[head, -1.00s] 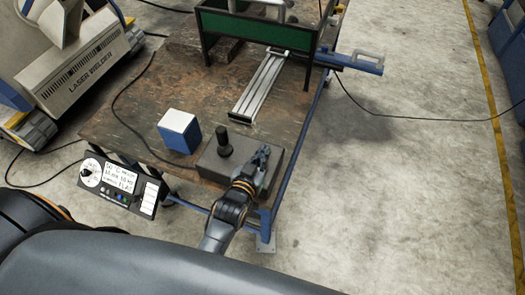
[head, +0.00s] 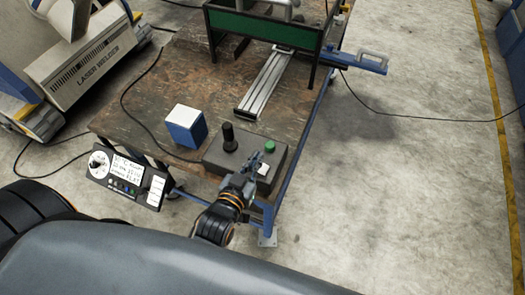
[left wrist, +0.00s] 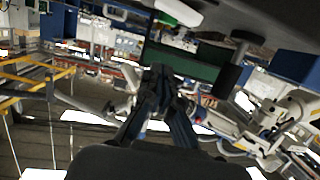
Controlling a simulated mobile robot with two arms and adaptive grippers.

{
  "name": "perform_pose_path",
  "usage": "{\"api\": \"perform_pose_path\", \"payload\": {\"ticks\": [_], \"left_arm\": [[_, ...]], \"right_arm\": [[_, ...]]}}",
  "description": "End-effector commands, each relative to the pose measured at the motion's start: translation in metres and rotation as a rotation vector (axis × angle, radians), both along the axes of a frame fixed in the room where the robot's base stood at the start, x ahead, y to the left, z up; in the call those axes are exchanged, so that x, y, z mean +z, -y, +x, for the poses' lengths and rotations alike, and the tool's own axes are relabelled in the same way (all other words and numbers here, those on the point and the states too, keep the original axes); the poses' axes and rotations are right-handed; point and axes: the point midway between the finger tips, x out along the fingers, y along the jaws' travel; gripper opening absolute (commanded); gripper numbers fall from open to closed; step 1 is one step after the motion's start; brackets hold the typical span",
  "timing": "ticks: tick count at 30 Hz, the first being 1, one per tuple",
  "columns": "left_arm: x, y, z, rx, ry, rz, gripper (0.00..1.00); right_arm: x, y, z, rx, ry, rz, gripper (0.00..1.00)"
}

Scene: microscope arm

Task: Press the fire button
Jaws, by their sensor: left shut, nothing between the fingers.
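A grey control box (head: 219,160) sits at the near edge of the brown worktable. On it stand a black joystick (head: 229,138) and a round green button (head: 269,146), which looks unpressed, though its travel is too small to judge. No lettering on the button is readable. My left gripper (head: 257,158) is shut and empty, just on the near side of the green button and apart from it in the picture. In the left wrist view the shut fingers (left wrist: 160,72) point away from the camera, with the joystick (left wrist: 232,72) at their right. My right gripper is not in view.
A blue and white cube (head: 186,127) stands left of the box. A panel with a dial (head: 125,180) hangs off the table's near left edge. A metal rail (head: 267,84) and a green-sided frame (head: 262,28) lie farther back. Clear floor is at right.

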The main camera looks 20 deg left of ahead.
Motion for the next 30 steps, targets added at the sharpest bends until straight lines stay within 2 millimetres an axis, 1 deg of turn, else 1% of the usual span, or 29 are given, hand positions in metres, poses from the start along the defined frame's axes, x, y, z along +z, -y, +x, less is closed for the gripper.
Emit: {"api": "perform_pose_path", "payload": {"ticks": [1,6,30], "left_arm": [[0.0,0.0,-0.007,0.0,-0.001,0.0,0.0],[0.004,0.0,-0.017,-0.001,0.001,0.0,0.0],[0.006,0.0,-0.018,0.0,0.002,-0.001,0.0]], "right_arm": [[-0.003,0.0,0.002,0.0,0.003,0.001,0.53],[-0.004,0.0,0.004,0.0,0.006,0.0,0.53],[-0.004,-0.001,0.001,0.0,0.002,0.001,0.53]]}}
